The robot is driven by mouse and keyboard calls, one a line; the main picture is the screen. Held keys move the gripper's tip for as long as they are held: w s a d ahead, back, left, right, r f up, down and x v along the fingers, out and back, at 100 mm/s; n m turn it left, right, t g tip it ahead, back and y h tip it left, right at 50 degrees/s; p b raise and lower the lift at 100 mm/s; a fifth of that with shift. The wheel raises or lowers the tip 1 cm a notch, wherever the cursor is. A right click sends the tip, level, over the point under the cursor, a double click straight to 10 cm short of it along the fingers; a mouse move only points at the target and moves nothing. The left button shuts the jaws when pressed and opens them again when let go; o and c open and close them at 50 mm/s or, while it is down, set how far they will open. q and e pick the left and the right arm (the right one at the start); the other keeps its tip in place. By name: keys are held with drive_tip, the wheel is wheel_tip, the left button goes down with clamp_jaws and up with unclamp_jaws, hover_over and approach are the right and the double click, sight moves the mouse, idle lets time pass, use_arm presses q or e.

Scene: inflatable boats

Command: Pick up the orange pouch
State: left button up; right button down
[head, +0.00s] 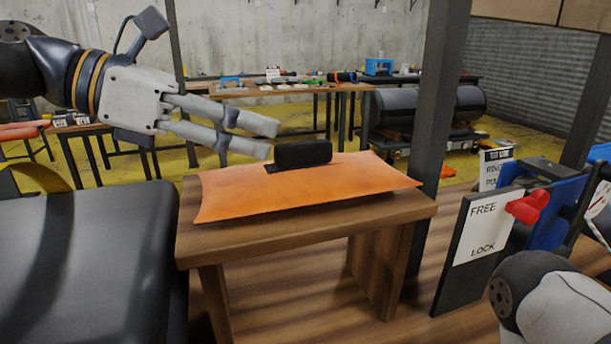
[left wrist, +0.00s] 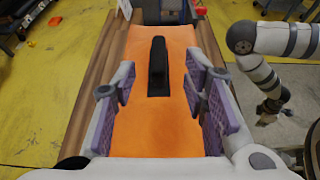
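The orange pouch (head: 320,188) lies flat on a small wooden table (head: 205,245), with a black raised handle (head: 303,153) on its top. In the left wrist view the pouch (left wrist: 140,130) fills the middle, and its black handle (left wrist: 158,65) stands ahead of the fingers. My left gripper (head: 272,138) is open and empty, just left of the handle and a little above the pouch. Its purple-padded fingers (left wrist: 165,95) are spread wide in the left wrist view. My right arm shows at the lower right of the head view, but its fingers are out of sight there.
A dark post (head: 437,110) rises behind the table's right end. A FREE/LOCK board (head: 478,240) with a red lever (head: 527,205) stands to the right. A large black rounded body (head: 80,260) is close on the left. Workbenches stand at the back.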

sight(298, 143)
use_arm(q)
drive_tip(key=x, duration=0.5)
drive_tip(key=shift+w+d+f+b, duration=0.1)
drive_tip(key=shift+d+f+b, duration=0.2)
drive_tip(key=shift+b, duration=0.1)
drive_tip(key=shift+w+d, duration=0.15)
drive_tip(key=shift+d, duration=0.05)
drive_tip(key=shift+r, duration=0.1)
clamp_jaws()
